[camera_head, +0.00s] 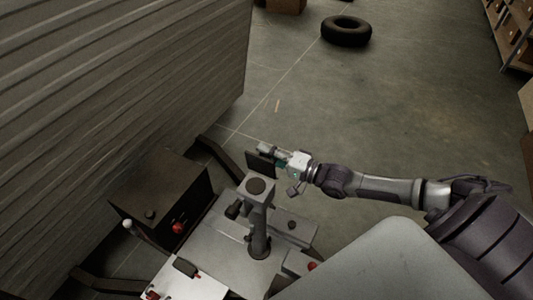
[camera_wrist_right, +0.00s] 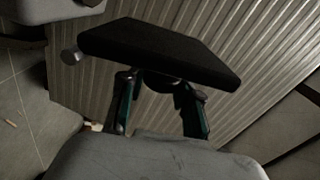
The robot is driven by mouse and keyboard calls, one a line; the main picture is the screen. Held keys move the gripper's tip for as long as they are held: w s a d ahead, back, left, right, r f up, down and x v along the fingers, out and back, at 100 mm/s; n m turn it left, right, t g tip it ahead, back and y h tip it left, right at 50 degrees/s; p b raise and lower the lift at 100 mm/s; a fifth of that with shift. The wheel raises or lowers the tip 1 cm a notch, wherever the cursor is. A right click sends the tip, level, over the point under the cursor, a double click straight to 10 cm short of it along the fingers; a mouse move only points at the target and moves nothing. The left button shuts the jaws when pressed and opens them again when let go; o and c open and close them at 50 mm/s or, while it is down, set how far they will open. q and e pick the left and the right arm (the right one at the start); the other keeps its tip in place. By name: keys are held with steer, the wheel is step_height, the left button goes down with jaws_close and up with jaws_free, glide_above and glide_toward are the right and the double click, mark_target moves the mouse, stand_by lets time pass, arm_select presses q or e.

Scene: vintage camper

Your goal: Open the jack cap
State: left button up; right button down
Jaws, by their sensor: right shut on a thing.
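A flat black plate (camera_head: 262,164), possibly the jack cap, is just behind the post top. It fills the upper middle of the right wrist view (camera_wrist_right: 160,52). Whether the plate still joins the jack is hidden. My left gripper is out of view.
A brown box (camera_head: 155,192) with a red knob stands left of the jack. The ribbed camper wall (camera_head: 110,90) rises at the left. A tyre (camera_head: 346,31) lies far back on the floor. Shelves (camera_head: 510,30) stand at the back right.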

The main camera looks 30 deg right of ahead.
steer(key=c, duration=0.8)
jaws_free()
steer(key=shift+o, duration=0.2)
steer(key=shift+s+d, duration=0.15)
steer(key=shift+s, duration=0.05)
steer(key=v, duration=1.1)
steer(key=shift+s+d, duration=0.15)
steer(key=shift+s, duration=0.05)
